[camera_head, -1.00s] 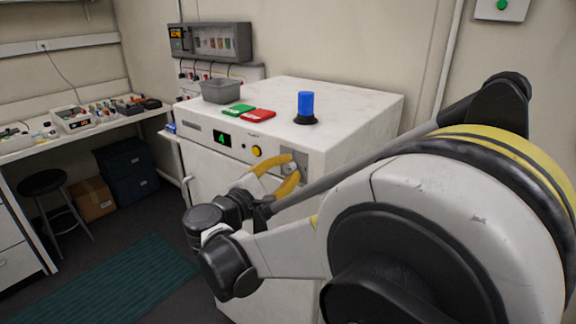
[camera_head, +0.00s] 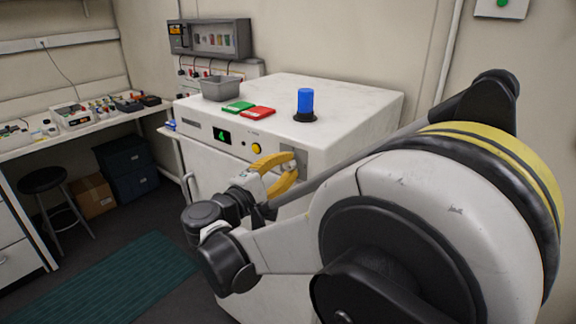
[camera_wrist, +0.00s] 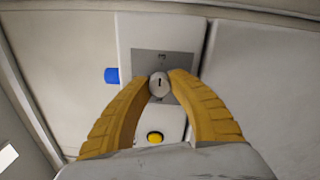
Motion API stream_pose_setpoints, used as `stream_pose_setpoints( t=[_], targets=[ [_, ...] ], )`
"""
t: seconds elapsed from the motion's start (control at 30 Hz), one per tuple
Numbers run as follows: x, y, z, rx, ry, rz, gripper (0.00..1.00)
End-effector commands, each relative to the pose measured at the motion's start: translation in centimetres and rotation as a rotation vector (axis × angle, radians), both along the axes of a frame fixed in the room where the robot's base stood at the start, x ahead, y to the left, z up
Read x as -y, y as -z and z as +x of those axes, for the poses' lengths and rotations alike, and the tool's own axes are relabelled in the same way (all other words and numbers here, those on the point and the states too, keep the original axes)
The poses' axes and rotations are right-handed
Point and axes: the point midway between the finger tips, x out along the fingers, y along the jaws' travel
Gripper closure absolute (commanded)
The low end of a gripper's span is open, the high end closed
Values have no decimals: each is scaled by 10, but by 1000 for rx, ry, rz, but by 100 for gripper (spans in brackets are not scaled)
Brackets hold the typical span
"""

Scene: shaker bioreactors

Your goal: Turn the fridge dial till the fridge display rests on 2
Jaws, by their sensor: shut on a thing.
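The white fridge (camera_head: 345,110) has a dark display (camera_head: 221,135) on its front panel, reading a green 4. The fridge dial is a small round silver knob on a grey plate at the panel's right end. In the wrist view the dial (camera_wrist: 159,88) sits between the two yellow fingertips, with a dark mark on its face. My gripper (camera_head: 290,164) is shut on the dial, and it also shows in the wrist view (camera_wrist: 160,77). In the head view the fingers hide most of the dial.
A yellow button (camera_head: 256,148) sits left of the dial. A bench (camera_head: 90,126) is at left.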

Motion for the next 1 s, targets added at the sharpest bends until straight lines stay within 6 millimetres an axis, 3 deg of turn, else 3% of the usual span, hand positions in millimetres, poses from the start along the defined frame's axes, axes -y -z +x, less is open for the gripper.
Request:
stream_pose_setpoints(
  t=[0.1,0.13,0.2,0.63,1.0],
  targets=[
    [0,1,0,-2,1,2,100],
    [1,1,0,-2,1,2,75],
    [0,1,0,-2,1,2,53],
    [-7,1,-8,-1,-2,-1,52],
    [-55,4,-70,-2,-4,0,52]
  ],
)
